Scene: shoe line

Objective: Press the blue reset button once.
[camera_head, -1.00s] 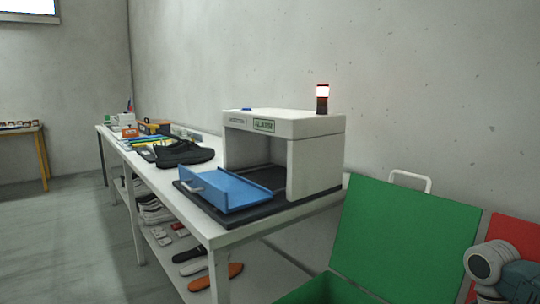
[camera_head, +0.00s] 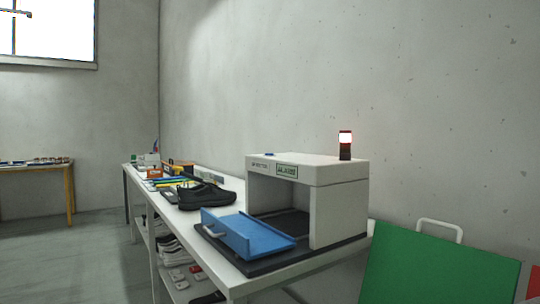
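The blue reset button (camera_head: 269,154) is a small, low blue disc near the front left of the top of a white machine (camera_head: 338,215). The machine is an open-fronted housing on the white table, with a green-framed label on its front edge. A red and white lamp (camera_head: 345,145) stands on its top and is lit. A blue tray (camera_head: 247,234) with a white handle sticks out of its opening over a dark base. Neither of my grippers is in view, and nothing touches the button.
The long white table (camera_head: 237,281) runs back along the wall. A black shoe (camera_head: 207,195) and several small items lie on it left of the machine. A green lid (camera_head: 434,279) with a white handle stands at the lower right. The floor at left is clear.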

